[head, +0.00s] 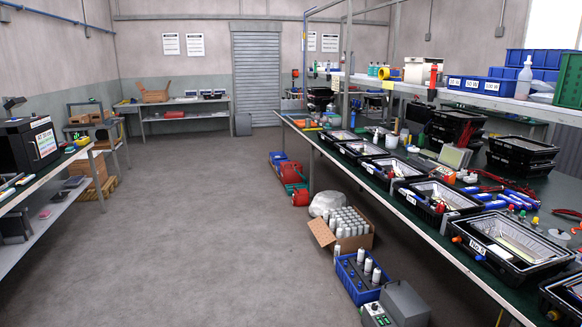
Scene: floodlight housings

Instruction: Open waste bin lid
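Neither of my grippers shows in the head view.
A long bench (440,236) with black trays runs along the right. Beside it on the floor are a cardboard box of cans (322,232), a blue crate (345,284) and a grey case (405,303). A workbench (35,225) stands left. The floor (200,230) between is clear.

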